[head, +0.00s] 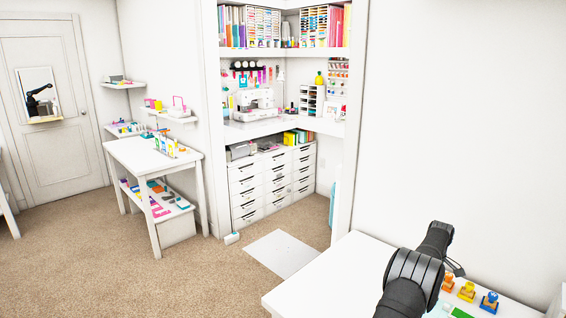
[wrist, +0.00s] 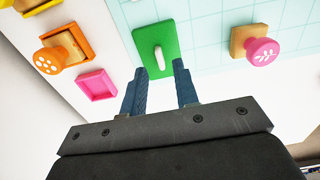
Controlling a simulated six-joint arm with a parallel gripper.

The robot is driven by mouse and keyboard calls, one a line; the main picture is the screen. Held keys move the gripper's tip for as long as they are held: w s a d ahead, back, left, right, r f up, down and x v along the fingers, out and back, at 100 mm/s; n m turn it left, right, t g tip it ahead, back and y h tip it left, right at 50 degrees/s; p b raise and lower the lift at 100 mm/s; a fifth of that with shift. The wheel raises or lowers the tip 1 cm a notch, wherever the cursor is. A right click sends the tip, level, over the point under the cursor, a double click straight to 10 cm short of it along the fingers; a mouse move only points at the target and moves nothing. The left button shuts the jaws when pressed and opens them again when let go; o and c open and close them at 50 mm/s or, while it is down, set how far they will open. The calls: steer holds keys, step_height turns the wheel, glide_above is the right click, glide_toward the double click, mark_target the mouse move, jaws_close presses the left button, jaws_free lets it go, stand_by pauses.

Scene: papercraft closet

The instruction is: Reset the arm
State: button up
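An orange stamp (wrist: 48,60), a pink tray (wrist: 97,85) and a pink stamp (wrist: 262,52) lie around the green pad. In the head view, a yellow stamp (head: 467,291) and a blue stamp (head: 490,301) stand right of my arm. The table's left part is bare.

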step_height(320, 180, down, 3)
steer(key=shift+r, duration=0.15)
step_height(320, 180, up, 12)
step_height(320, 180, down, 12)
steer(key=shift+r, duration=0.2)
step_height(320, 180, up, 4)
steer(key=shift+f, duration=0.2)
steer(key=s+d+r, duration=0.4)
steer(key=s+d, duration=0.2)
steer(key=s, duration=0.4)
steer(key=s+d+r, duration=0.4)
steer(key=s+d, duration=0.2)
steer(key=s, duration=0.5)
steer(key=shift+m, duration=0.4)
steer(key=w+f, duration=0.2)
steer(key=w, duration=0.1)
steer(key=w+a+f, duration=0.1)
steer(key=w+f, duration=0.1)
steer(key=w, duration=0.2)
steer(key=w+a+f, duration=0.1)
steer(key=w+f, duration=0.2)
steer(key=shift+w+a, duration=0.1)
steer(key=shift+w, duration=0.3)
steer(key=shift+w+a+f, duration=0.1)
steer(key=shift+w+f, duration=0.1)
steer(key=shift+f, duration=0.35)
steer(key=shift+w+f, duration=0.15)
steer(key=shift+f, duration=1.25)
